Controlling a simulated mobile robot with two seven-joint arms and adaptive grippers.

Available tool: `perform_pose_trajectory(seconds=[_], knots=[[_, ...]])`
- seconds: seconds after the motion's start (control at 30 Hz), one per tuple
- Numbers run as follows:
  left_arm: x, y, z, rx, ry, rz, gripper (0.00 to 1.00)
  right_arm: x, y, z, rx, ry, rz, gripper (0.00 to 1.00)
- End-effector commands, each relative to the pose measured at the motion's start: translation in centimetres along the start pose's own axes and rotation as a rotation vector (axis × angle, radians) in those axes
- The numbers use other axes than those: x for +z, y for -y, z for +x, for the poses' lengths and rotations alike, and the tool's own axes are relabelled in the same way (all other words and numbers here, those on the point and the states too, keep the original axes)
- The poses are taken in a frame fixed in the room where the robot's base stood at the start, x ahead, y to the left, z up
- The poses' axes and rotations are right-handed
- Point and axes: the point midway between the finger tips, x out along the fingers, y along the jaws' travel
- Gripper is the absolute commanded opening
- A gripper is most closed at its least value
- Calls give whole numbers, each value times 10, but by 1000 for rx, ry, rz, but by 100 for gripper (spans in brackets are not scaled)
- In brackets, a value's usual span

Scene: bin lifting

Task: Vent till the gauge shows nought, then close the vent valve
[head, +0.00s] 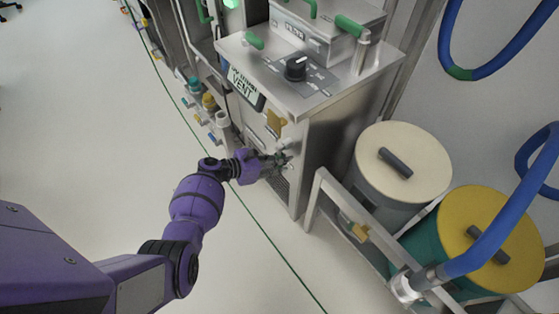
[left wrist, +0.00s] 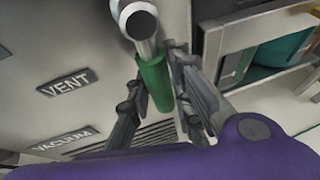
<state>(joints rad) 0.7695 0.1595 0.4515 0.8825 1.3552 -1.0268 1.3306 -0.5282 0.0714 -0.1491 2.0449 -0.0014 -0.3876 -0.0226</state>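The VENT label (left wrist: 67,83) is on the grey panel to the left of a valve handle in the left wrist view. The handle has a green grip (left wrist: 154,84) joined to a round metal stem (left wrist: 139,22). My left gripper (left wrist: 156,70) has one finger on each side of the green grip, close against it, and seems shut on it. In the head view my left gripper (head: 276,161) is at the cabinet's lower front, where the handle is mostly hidden. I make out no gauge dial or reading. My right gripper is out of view.
A VACUUM label (left wrist: 64,139) is below the VENT label. Drums with cream (head: 415,150) and yellow (head: 460,215) lids stand right. Floor at left is clear.

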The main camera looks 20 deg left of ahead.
Motion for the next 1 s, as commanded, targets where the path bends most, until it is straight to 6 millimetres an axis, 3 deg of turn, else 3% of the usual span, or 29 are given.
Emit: perform_pose_trajectory(seconds=[0.13,0.53,1.0], knots=[[-1,2,1,-4,0,-1,38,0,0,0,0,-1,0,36],[-1,0,-8,1,0,2,38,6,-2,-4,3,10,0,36],[-1,1,-98,1,-1,1,38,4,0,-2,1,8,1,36]])
